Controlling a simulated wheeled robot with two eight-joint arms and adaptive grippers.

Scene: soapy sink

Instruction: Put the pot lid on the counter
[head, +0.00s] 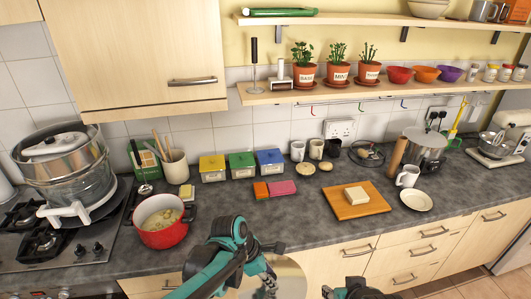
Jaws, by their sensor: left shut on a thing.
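My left gripper (268,276) is low in the middle of the head view, in front of the counter's front edge. It is shut on a pale, shiny round disc (291,278) that looks like the pot lid. The disc is partly hidden by my gripper and cut off by the bottom edge of the picture. My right gripper (345,290) shows only in part at the bottom edge, right of the disc; its fingers cannot be made out. The dark counter (310,222) lies beyond both grippers.
A red pot (160,232) stands left, beside the hob. A cutting board (372,209) with a pale block, a saucer (416,200) and a steel pot (424,157) stand right. A glass lid (367,154) lies near the wall. The counter's front middle is clear.

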